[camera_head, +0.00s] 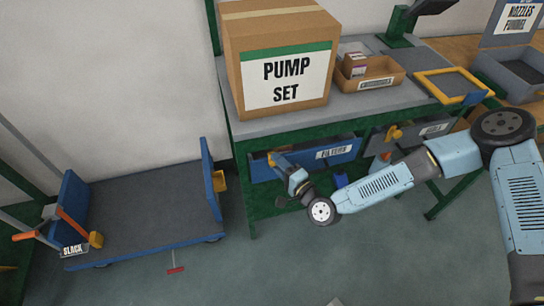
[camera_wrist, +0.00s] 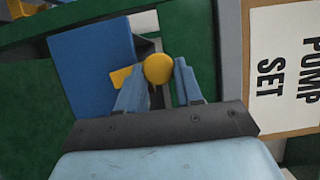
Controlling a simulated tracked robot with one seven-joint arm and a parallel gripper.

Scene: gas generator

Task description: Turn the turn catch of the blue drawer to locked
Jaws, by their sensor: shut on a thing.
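The blue drawer (camera_head: 335,153), with a white label, is in the front of the green bench; its blue face (camera_wrist: 90,62) also shows in the wrist view. Its yellow turn catch (camera_head: 271,159) is at the drawer's left end, partly hidden by my gripper. In the wrist view the catch's round yellow knob (camera_wrist: 158,69) is between my two fingers, with a yellow piece beside it. My gripper (camera_head: 280,165) is shut on the catch. I cannot tell which way the catch is turned.
A pump set box (camera_head: 290,75) stands on the bench above the drawer. A grey drawer (camera_head: 433,130) with a yellow catch (camera_head: 394,132) is to the right. An open cardboard tray (camera_head: 370,82) lies on the bench.

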